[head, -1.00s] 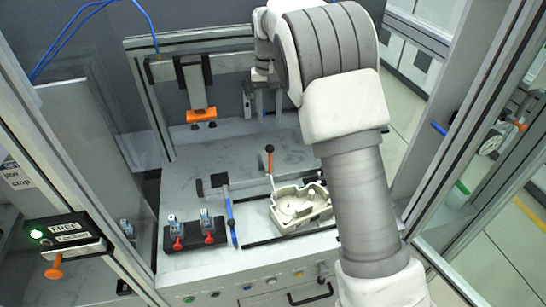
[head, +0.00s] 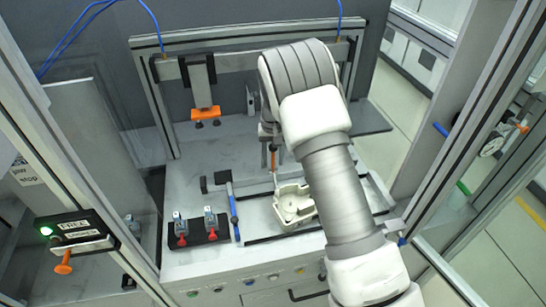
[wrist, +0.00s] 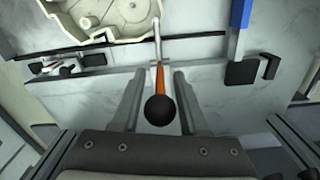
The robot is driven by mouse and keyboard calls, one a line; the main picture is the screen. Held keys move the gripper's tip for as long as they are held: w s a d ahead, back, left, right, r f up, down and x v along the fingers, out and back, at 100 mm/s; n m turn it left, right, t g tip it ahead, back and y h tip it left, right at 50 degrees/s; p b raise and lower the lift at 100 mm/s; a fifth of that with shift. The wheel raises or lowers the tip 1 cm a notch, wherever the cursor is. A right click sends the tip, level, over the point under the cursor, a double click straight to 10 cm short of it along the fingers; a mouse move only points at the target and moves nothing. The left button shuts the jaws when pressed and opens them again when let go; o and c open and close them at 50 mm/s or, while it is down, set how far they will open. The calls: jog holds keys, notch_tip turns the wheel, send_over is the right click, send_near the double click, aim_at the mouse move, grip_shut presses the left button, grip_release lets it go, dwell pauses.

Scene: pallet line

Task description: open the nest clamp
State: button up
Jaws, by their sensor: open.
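The nest clamp's lever (wrist: 160,82) is an orange handle with a black ball knob on a thin metal rod. In the head view the lever (head: 273,160) stands up at the back left of the beige nest casting (head: 293,203), partly hidden by my gripper (head: 270,132). In the wrist view my gripper (wrist: 157,78) is open, with one finger on each side of the orange handle. Gaps show between the handle and both fingers. The ball knob lies between the fingers, close to the palm. The casting (wrist: 92,18) also shows at the top of the wrist view.
A blue bar (head: 233,212) stands left of the casting. A black block with two red-and-grey pieces (head: 197,229) sits further left. An orange-ended fixture (head: 205,114) hangs from the frame behind. A green-lit panel (head: 72,232) is at far left.

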jog(key=shift+f, duration=0.1)
grip_shut()
dwell(1.4)
